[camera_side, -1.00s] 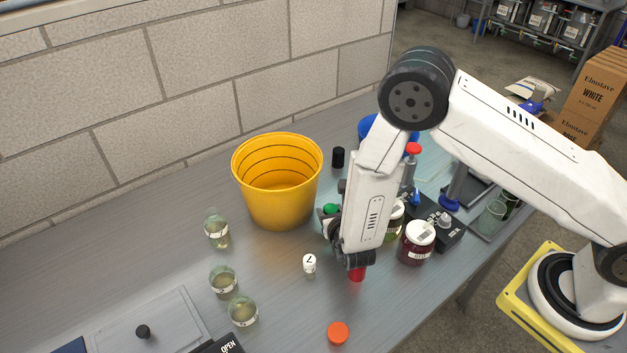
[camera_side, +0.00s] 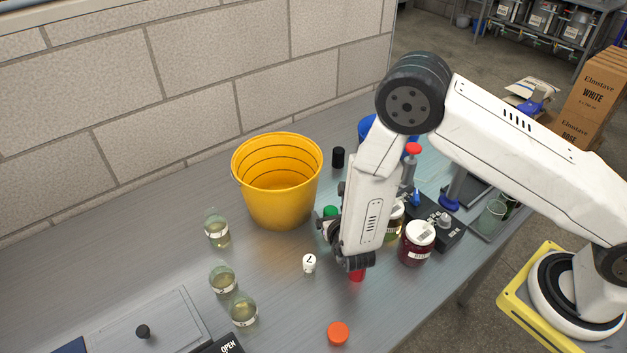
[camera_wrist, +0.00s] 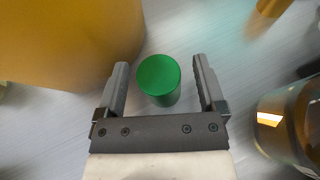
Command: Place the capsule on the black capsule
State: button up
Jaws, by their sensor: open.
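The black capsule (camera_side: 338,157) stands upright on the bench behind and right of the yellow bucket. A green capsule (camera_wrist: 158,80) stands in the wrist view between the two fingers of my gripper (camera_wrist: 161,66), with a gap on both sides. My gripper is open and holds nothing. In the side view the green capsule (camera_side: 330,212) shows partly behind my gripper, whose fingertips are hard to make out there. A red capsule (camera_side: 357,274) stands in front of my wrist, partly covered by it.
A yellow bucket (camera_side: 262,205) stands close left of my gripper. A small white piece with a black mark (camera_side: 309,263), an orange-red cap (camera_side: 338,333) and glass jars (camera_side: 217,232) are on the bench. A dark red jar (camera_side: 416,243) stands right of my arm.

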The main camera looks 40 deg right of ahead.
jog(key=shift+r, duration=0.1)
jog(key=shift+s+a+r, duration=0.25)
jog(key=shift+s, duration=0.2)
jog(key=shift+v, duration=1.05)
notch_tip(320, 180, up, 7)
jog(key=shift+d, duration=0.15)
